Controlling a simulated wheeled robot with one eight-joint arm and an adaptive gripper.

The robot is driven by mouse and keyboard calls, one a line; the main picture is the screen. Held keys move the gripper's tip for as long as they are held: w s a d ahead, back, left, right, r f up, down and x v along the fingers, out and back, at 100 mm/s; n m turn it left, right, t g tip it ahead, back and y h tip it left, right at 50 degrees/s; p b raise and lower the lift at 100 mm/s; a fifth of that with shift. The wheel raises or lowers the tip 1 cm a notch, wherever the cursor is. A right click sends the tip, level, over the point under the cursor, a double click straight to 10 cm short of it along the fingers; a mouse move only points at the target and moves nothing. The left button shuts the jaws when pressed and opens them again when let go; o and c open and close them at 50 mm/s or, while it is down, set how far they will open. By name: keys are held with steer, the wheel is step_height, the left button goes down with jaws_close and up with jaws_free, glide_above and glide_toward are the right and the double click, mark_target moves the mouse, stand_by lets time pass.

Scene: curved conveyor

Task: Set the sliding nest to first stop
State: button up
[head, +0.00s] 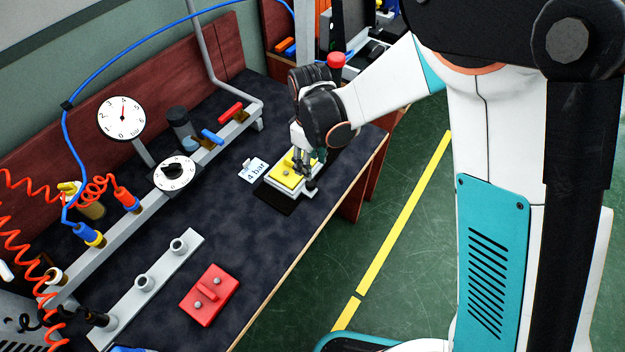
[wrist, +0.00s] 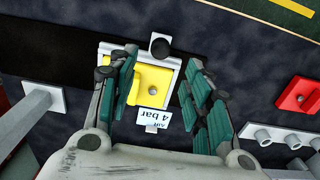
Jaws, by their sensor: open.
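The sliding nest (head: 302,190) is a pale tray with a yellow block (head: 283,180) in it, on a dark track (head: 273,199) near the bench's front edge. In the wrist view the nest (wrist: 117,47) shows with the yellow block (wrist: 152,78) and a round black knob (wrist: 160,47) at its far side. Dark track shows mostly left of it there. My gripper (head: 305,165) is low over the nest, open, its fingers (wrist: 161,62) spread either side of the yellow block and knob. I cannot tell whether a finger touches. Stop marks are not discernible.
A card reading "4 bar" (head: 253,170) lies beside the nest. A red block (head: 210,295) and a grey rail with sockets (head: 145,283) lie nearer the camera. A gauge (head: 121,118), a dial (head: 175,174) and coloured hose fittings line the back. Bench between nest and red block is clear.

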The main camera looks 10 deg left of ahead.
mark_target(311, 182)
step_height(311, 182, down, 8)
steer(key=shift+f+b, duration=0.2)
steer(key=shift+b, duration=0.95)
jaws_close()
